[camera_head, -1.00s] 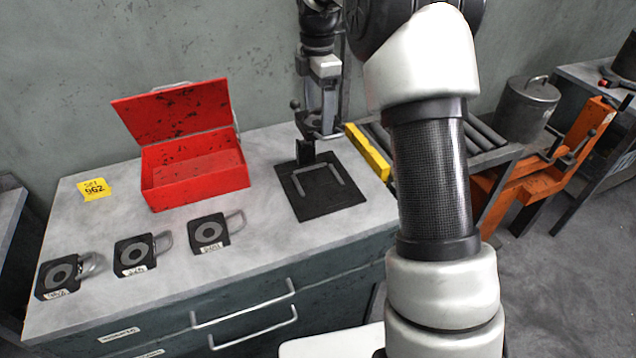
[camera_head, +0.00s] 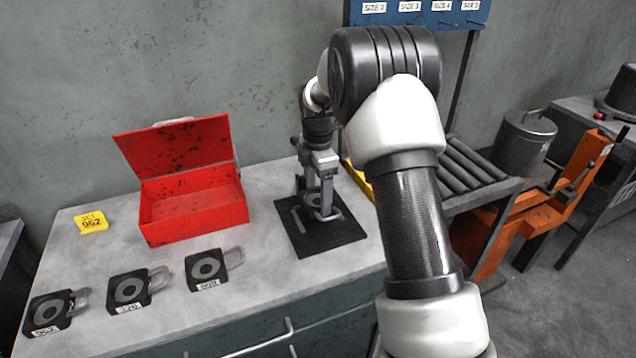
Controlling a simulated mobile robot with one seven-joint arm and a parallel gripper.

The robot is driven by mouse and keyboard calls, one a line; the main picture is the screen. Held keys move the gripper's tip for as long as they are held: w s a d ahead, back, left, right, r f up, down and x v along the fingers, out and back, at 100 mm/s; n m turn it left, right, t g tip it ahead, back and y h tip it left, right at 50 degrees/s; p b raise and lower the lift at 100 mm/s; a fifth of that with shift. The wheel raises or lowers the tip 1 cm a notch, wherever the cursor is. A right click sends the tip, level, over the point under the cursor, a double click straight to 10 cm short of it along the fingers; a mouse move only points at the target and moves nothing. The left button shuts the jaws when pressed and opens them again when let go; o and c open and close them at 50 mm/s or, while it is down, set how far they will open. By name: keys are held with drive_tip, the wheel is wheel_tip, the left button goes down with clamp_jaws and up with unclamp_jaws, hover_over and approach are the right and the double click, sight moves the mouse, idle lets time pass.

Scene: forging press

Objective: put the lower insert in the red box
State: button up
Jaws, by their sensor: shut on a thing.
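My gripper (camera_head: 317,210) is over the black mat (camera_head: 342,234) on the bench and is shut on a small dark piece with a grey ring (camera_head: 312,198). The fingers partly hide this piece, and I cannot tell whether it touches the mat. It resembles the three dark inserts with grey rings and handles lying in a row at the front left: a left one (camera_head: 48,312), a middle one (camera_head: 129,290) and a right one (camera_head: 208,268). The red box (camera_head: 194,218) stands behind them with its lid up, and the visible inside looks empty.
A yellow "SET 962" tag (camera_head: 92,222) lies left of the box. A roller conveyor (camera_head: 470,170), a grey lidded pot (camera_head: 523,138) and an orange frame (camera_head: 510,225) stand at right. Bare bench top lies between box and mat.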

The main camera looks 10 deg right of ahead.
sight(318, 201)
drive_tip(key=shift+w+f, duration=0.1)
drive_tip(key=shift+f, duration=1.8)
drive_tip(key=shift+f, duration=0.2)
drive_tip(key=o, duration=2.1)
drive_tip(key=shift+f, duration=0.1)
